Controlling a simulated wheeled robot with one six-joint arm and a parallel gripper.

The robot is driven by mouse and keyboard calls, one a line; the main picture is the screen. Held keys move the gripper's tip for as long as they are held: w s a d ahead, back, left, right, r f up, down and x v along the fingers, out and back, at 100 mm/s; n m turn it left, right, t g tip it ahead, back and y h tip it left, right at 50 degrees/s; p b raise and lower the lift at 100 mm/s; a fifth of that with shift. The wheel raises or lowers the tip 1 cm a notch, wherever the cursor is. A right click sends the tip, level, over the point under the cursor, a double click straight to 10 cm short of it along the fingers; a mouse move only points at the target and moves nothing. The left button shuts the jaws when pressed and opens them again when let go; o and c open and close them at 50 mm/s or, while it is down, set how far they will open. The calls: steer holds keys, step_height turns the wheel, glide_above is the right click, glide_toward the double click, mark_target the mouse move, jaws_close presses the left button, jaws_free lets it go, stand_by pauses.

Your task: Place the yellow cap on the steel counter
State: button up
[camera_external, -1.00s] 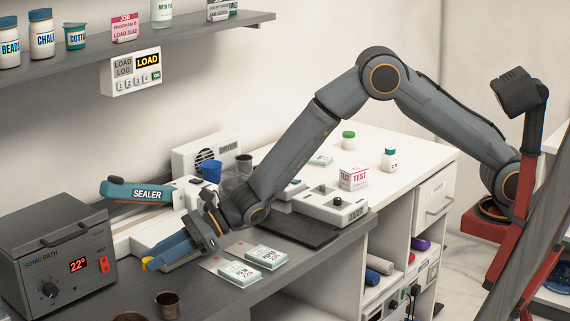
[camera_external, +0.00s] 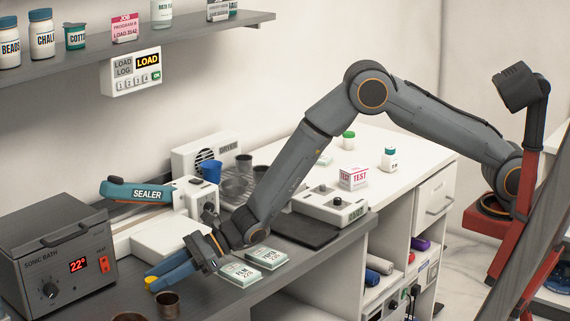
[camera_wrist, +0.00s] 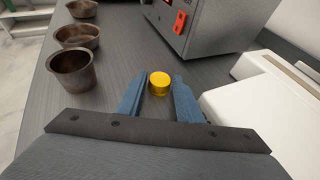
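The yellow cap (camera_wrist: 159,84) is small and round. In the wrist view it sits between the tips of my gripper's two blue fingers (camera_wrist: 159,92), which are closed in on its sides. In the external view the cap (camera_external: 152,283) shows at the end of my gripper (camera_external: 158,276), low over the front left of the grey steel counter (camera_external: 205,294). The counter also fills the middle of the wrist view (camera_wrist: 115,90). The cap is at or just above the surface; I cannot tell whether it touches.
Brown metal cups (camera_wrist: 72,68) stand left of the cap, along the counter's edge. The sonic bath (camera_external: 60,255) stands behind it. A white sealer base (camera_wrist: 255,110) lies to the right. Two labelled packs (camera_external: 240,273) lie near my wrist. Bare counter lies around the cap.

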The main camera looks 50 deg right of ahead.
steer(key=shift+r, duration=0.15)
steer(key=shift+r, duration=0.15)
steer(key=b+v, duration=0.3)
steer(key=v, duration=0.9)
steer(key=shift+s, duration=0.1)
